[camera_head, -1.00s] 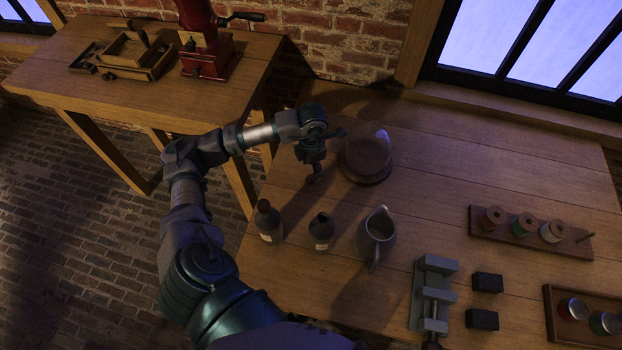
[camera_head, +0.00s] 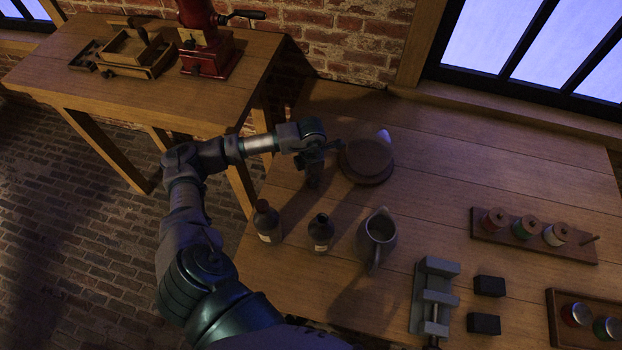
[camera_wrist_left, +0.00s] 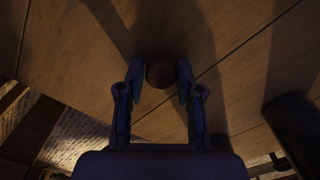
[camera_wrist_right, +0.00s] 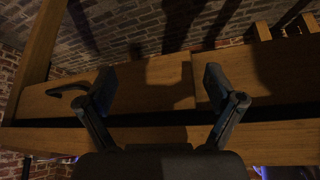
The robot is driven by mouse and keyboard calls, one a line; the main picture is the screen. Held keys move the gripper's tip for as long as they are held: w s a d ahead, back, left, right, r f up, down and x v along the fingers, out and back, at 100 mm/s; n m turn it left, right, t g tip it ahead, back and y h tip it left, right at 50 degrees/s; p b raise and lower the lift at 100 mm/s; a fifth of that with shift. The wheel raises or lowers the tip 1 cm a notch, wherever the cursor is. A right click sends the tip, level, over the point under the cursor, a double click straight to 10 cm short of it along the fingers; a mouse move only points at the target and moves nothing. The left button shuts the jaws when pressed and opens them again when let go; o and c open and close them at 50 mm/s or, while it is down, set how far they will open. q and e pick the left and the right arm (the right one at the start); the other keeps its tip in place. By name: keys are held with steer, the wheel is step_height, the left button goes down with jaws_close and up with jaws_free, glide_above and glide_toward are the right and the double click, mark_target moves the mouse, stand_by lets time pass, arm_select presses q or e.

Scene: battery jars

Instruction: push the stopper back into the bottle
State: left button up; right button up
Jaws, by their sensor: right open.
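A small round brown knob, which looks like the stopper (camera_wrist_left: 160,74), sits between the fingertips of my left gripper (camera_wrist_left: 161,84) in the left wrist view. The fingers are apart, with a narrow gap showing on each side of it. In the head view my left gripper (camera_head: 313,178) is low over the table, behind the bottles, and hides the stopper. A dark bottle (camera_head: 320,236) with a pale label stands upright with no stopper visible in its neck. Another dark bottle (camera_head: 268,224) with a brownish top stands left of it. My right gripper (camera_wrist_right: 158,92) is open and empty.
A jug (camera_head: 378,236) stands right of the bottles. A round wooden base (camera_head: 367,164) with a glassy glint is close beside the left gripper. A vise (camera_head: 433,296), dark blocks (camera_head: 488,286) and a spool rack (camera_head: 535,240) occupy the right. The table's middle back is clear.

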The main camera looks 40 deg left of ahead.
arm_select(q)
steer(key=shift+c, duration=0.5)
steer(key=shift+r, duration=0.2)
step_height(320, 180, up, 9)
steer(key=shift+f+p, duration=0.2)
steer(key=shift+p, duration=0.65)
steer(key=shift+r, duration=0.55)
arm_select(e)
steer(key=s+d+g, duration=0.2)
steer(key=s+g, duration=0.1)
steer(key=s, duration=0.3)
steer(key=shift+s+f+g+h, duration=0.25)
steer(key=shift+s+g+h, duration=0.05)
steer(key=shift+h, duration=0.1)
